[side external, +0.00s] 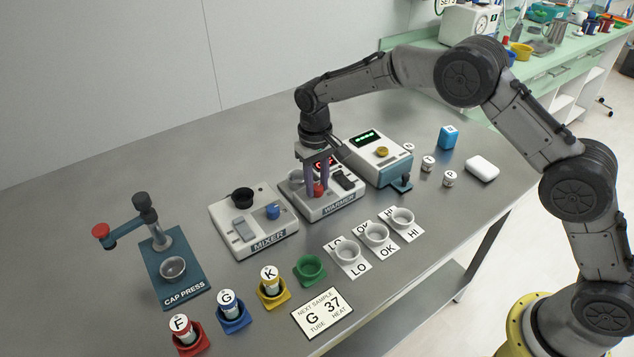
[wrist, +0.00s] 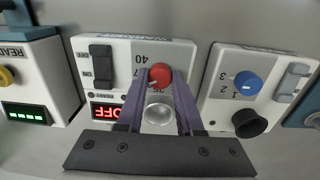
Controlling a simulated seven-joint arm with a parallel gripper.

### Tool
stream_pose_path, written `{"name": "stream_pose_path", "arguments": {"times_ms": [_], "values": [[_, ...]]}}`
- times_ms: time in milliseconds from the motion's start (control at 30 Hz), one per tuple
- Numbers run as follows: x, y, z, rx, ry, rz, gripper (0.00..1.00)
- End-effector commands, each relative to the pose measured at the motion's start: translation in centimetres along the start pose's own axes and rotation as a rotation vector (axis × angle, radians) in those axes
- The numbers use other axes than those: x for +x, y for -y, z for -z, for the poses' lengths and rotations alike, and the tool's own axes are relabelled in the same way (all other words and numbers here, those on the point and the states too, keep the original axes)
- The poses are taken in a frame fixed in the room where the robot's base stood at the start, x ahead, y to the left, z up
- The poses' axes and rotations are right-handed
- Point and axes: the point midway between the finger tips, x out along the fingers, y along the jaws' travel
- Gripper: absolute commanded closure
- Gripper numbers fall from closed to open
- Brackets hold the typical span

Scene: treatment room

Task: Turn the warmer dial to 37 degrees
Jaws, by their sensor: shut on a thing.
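The warmer (side external: 335,208) is a white box in the middle of the bench, with a red dial (side external: 318,190) on top. My gripper (side external: 317,188) points down over it, its purple fingers shut on the dial from both sides. In the wrist view the red dial (wrist: 160,73) sits between the fingertips (wrist: 161,76), with a small pale mark at its lower left. Scale figures, including 40, show beside the dial; some are hidden by my fingers. The warmer's red display (wrist: 109,111) shows OFF. A round well (wrist: 159,113) in the warmer looks empty.
The mixer (side external: 253,222) stands left of the warmer and a reader (side external: 378,157) right of it, both close by. In front are cups marked LO, OK, HI (side external: 376,233), coloured tube holders (side external: 271,293) and a card reading G 37 (side external: 322,313). The cap press (side external: 172,268) is at left.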

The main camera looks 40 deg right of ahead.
Motion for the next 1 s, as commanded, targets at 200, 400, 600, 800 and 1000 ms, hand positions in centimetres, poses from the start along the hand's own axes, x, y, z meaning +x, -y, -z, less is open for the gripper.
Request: {"name": "stream_pose_path", "arguments": {"times_ms": [200,400,600,800,1000], "values": [[-0.16,-0.01,0.09,0.147,0.001,0.001,1.0],[-0.14,-0.02,0.07,0.232,0.004,0.001,1.0],[-0.15,-0.02,0.07,0.271,0.005,0.001,1.0],[-0.16,-0.02,0.08,0.279,0.005,0.001,1.0],[-0.17,-0.02,0.09,0.279,0.005,0.001,1.0]]}}
